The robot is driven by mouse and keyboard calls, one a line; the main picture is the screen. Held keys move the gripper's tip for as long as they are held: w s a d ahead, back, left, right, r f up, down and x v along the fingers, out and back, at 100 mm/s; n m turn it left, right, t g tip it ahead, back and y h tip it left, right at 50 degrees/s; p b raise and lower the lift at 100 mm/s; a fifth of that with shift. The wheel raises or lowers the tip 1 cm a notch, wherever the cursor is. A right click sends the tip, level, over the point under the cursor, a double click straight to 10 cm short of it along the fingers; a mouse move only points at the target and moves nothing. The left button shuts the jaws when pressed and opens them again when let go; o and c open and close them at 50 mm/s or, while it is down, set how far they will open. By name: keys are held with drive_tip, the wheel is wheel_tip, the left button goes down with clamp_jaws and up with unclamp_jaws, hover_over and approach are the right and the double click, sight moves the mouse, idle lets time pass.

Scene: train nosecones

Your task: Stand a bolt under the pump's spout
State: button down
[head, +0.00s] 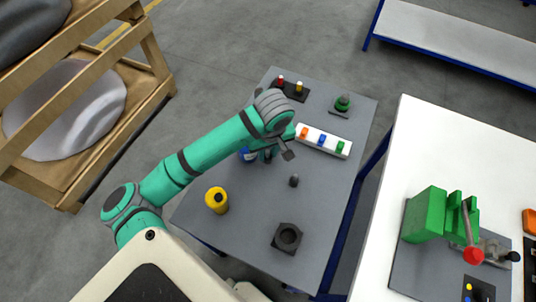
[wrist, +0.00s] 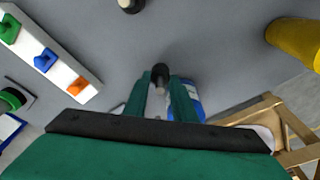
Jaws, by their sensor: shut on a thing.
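My gripper (wrist: 162,92) is shut on a bolt (wrist: 160,73) with a dark head and a paler shank, seen between the fingers in the wrist view. In the head view my gripper (head: 268,155) is partly hidden by my arm, above the left part of the grey table. Another small dark piece, probably a bolt (head: 294,181), stands on the table to the right of my gripper. A green-topped device on a dark plate (head: 343,103) stands at the far right; it may be the pump, but its spout cannot be made out.
A blue can (wrist: 186,103) stands close beside my fingers. A white rack (head: 323,140) holds orange, blue and green pieces. A yellow bottle (head: 217,200) and a black block with a hole (head: 287,238) stand nearer. A dark block (head: 291,90) bears red-and-white pieces.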

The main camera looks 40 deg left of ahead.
drive_tip(key=shift+f, duration=0.9)
drive_tip(key=shift+f, duration=0.1)
drive_tip(key=c, duration=1.5)
unclamp_jaws()
drive_tip(key=shift+o, duration=0.2)
wheel_tip(320, 180, up, 12)
drive_tip(key=d, duration=0.1)
drive_tip(key=shift+s+d, duration=0.35)
drive_tip(key=shift+s, duration=0.1)
